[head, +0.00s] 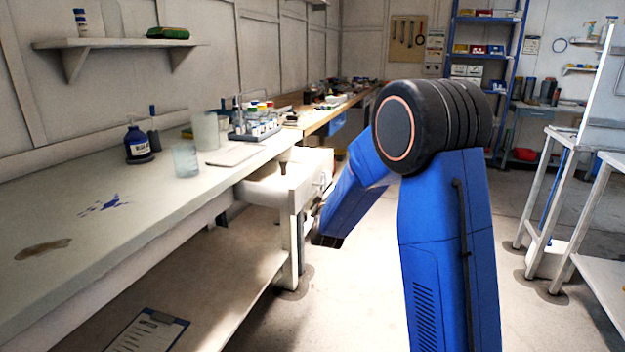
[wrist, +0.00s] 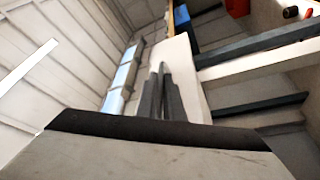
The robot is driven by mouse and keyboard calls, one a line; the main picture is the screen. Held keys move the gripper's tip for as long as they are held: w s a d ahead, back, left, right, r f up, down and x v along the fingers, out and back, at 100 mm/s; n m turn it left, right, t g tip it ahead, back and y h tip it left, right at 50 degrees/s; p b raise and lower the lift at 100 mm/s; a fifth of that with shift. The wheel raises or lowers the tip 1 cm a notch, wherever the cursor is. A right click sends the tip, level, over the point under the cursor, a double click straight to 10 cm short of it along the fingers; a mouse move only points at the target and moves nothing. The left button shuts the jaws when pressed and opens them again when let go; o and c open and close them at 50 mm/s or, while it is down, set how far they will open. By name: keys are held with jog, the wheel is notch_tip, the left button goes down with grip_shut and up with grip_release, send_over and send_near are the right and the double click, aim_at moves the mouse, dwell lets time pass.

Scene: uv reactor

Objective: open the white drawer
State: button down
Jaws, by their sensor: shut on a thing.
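The white drawer (head: 264,194) juts out from under the front edge of the white workbench, in the middle of the head view. Its top is open, and a small dark item shows in it. My arm bends down in front of the drawer's right end, and my gripper is mostly hidden there in the head view. In the wrist view, my gripper's two grey fingers (wrist: 160,94) are close together against a pale white surface (wrist: 183,70), which looks like the drawer's front. The fingers are shut on the drawer's handle; the handle itself is hard to make out.
On the bench (head: 130,215) stand a blue bottle (head: 138,142), a glass beaker (head: 186,161) and a rack of small bottles (head: 255,128). A clipboard (head: 148,332) lies on the lower shelf. A white table frame (head: 566,210) stands at the right. The floor between is clear.

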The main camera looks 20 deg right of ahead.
jog(key=s+d, duration=0.4)
jog(key=d, duration=0.1)
jog(key=shift+s+d, duration=0.15)
jog(key=shift+d, duration=0.2)
jog(key=shift+f, duration=0.1)
jog(key=c, duration=2.2)
grip_release()
